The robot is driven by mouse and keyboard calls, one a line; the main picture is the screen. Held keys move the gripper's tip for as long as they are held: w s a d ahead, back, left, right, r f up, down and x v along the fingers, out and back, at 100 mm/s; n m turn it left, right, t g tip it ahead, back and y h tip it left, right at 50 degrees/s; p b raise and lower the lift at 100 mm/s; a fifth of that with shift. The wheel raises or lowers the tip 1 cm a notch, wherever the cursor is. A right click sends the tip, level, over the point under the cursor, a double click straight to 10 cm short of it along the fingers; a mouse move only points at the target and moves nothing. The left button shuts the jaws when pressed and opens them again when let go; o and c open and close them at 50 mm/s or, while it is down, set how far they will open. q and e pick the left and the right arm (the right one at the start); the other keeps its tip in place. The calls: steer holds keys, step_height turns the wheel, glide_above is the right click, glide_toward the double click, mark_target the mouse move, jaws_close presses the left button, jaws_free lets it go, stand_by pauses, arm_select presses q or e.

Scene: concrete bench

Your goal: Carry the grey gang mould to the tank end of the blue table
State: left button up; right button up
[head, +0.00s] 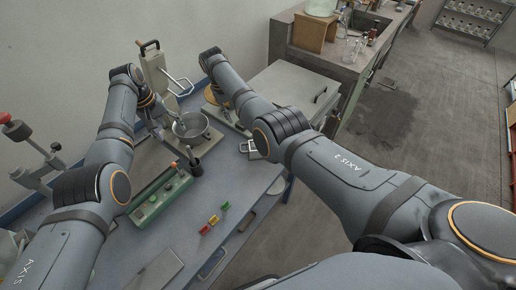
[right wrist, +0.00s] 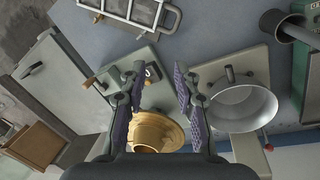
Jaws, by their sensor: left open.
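The grey gang mould (head: 253,148) appears to be the grey metal frame with a bar handle on the blue table (head: 232,178), partly hidden behind my right forearm in the head view. In the right wrist view the mould (right wrist: 130,12) lies at the top edge, cut off by the picture, with its handle and slots showing. My right gripper (right wrist: 158,82) is open and empty, above a brass bowl and apart from the mould. In the head view my right arm hides that gripper. My left gripper (head: 167,124) is open beside the metal mixing bowl, partly hard to make out.
The metal bowl (head: 190,126) sits on a grey base. The brass bowl (right wrist: 155,130) is on another base. A lidded grey tank (head: 290,88) stands at the table's far right end.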

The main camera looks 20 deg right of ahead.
step_height(320, 180, up, 12)
steer(key=a, duration=0.2)
steer(key=shift+a+f, duration=0.15)
steer(key=shift+a, duration=0.05)
stand_by(0.4)
